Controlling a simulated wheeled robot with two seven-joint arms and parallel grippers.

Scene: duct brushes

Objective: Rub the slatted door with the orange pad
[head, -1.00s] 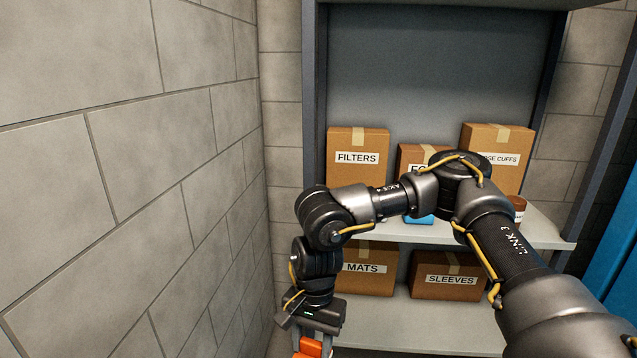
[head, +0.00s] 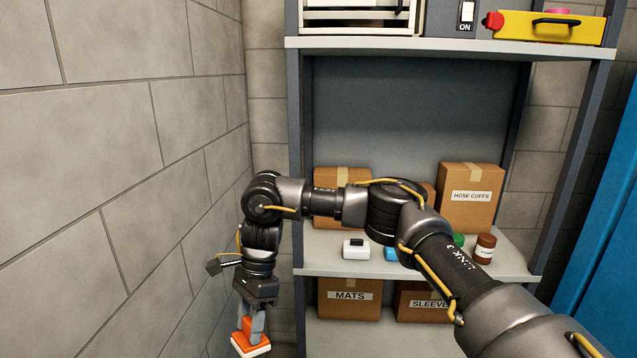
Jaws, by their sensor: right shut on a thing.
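My right gripper (head: 253,318) hangs down at the lower left, between the block wall and the shelf unit. It is shut on the orange pad (head: 249,338), which has an orange top and a pale lower layer. The pad is held in the air, clear of the shelves as seen here. A white cabinet (head: 361,16), cut off by the top edge, stands on the top shelf; I cannot tell whether its front is the slatted door. My left gripper is out of view.
The shelf unit's top board (head: 440,46) also bears a grey switch box (head: 450,17) and a yellow case (head: 548,27). Cartons, a white box (head: 355,249) and a brown jar (head: 485,248) stand on the middle shelf (head: 515,265). The block wall (head: 120,180) is close on the left.

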